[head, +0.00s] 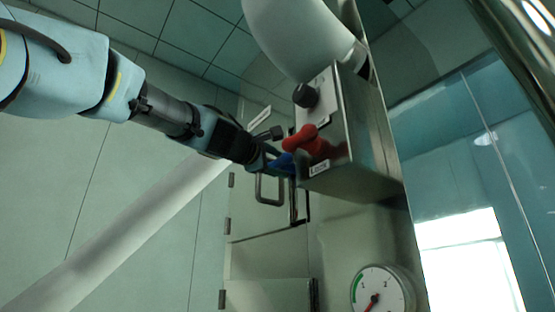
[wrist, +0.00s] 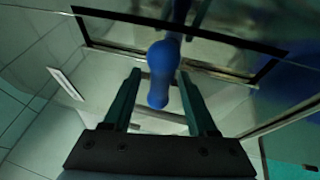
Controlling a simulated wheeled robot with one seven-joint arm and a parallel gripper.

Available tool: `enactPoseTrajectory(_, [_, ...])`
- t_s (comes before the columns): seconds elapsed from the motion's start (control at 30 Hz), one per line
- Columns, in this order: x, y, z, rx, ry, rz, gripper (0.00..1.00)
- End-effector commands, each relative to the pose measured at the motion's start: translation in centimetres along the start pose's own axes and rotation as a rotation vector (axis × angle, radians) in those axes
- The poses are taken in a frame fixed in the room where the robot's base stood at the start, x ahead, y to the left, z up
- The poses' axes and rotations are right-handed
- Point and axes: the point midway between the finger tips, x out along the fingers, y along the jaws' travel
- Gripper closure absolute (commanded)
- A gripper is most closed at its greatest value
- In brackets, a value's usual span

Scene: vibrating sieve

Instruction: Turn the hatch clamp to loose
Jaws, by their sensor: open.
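A blue lever (head: 284,161) with a rounded end sits at the edge of the metal hatch, just left of the control box; it looks to be the hatch clamp. It also shows in the wrist view (wrist: 163,72), where its rounded end lies between my two fingers. My gripper (wrist: 160,76) is open, with one finger on each side of the lever and gaps showing on both sides. In the head view my gripper (head: 272,160) partly hides the lever. The lever's mount is not clear in either view.
A metal control box (head: 365,135) with a black knob (head: 305,95) and a red handle (head: 303,141) stands close to the right of my gripper. A metal bar handle (head: 268,200) is below. A round gauge (head: 392,290) sits lower right.

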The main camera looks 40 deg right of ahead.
Motion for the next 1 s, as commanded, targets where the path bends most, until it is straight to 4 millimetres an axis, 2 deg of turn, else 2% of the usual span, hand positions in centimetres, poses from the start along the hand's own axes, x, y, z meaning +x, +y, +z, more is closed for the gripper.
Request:
enactPoseTrajectory(0.33, [0.34, -0.04, 0.01, 0.000, 0.000, 0.000, 0.43])
enactPoseTrajectory(0.83, [0.33, -0.05, 0.03, 0.000, -0.001, -0.001, 0.99])
enactPoseTrajectory(1.0, [0.33, -0.07, 0.03, 0.000, -0.001, -0.001, 1.00])
